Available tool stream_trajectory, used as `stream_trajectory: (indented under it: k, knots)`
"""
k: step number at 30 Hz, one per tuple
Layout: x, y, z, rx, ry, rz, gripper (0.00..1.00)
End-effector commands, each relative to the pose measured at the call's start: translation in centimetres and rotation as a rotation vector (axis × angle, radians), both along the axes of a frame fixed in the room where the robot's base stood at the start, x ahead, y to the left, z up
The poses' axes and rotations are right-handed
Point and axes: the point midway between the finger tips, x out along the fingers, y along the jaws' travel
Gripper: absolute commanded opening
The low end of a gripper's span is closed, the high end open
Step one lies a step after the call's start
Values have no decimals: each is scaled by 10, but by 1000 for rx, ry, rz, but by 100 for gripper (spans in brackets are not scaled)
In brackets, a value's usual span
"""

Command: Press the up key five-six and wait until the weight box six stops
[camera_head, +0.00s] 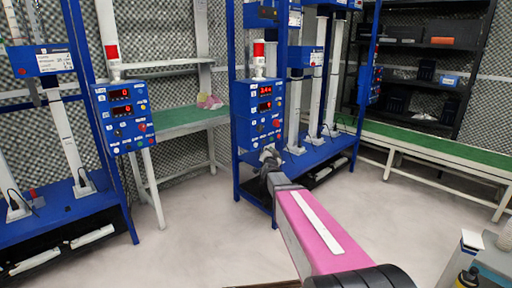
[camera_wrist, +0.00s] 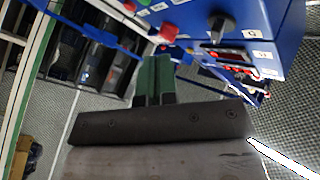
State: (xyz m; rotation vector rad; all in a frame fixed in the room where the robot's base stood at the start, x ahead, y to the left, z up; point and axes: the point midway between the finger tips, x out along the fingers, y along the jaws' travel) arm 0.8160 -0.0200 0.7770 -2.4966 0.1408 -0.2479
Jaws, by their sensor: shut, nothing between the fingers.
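A blue control box (camera_head: 258,122) with two lit red displays, buttons and a red and white lamp on top stands on the middle blue frame. The labels are too small to read, so I cannot tell which key is the up key five-six. My gripper (camera_head: 268,153) is at the lower front of this box. In the wrist view my gripper (camera_wrist: 154,62) is shut and empty, its green-tipped fingers close below a red button (camera_wrist: 169,32); I cannot tell whether they touch anything. A black knob (camera_wrist: 222,22) is to the right. I cannot identify the weight box six.
A second control box (camera_head: 123,115) with red displays is on the left blue frame. A green-topped bench (camera_head: 190,122) stands between the frames, and a long green bench (camera_head: 430,151) runs along the right. A black shelf (camera_head: 425,60) is behind it. The grey floor in front is clear.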

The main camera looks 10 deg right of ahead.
Motion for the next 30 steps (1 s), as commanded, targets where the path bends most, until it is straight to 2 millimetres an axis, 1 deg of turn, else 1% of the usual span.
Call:
stream_trajectory:
  k: [1,6,15,21,30]
  knots:
    - [9,5,0,-1,-1,1,0]
    - [26,17,0,0,-1,1,0]
    - [50,35,0,-1,0,0,0]
    - [55,39,0,-1,0,0,0]
    - [55,39,0,-1,0,0,0]
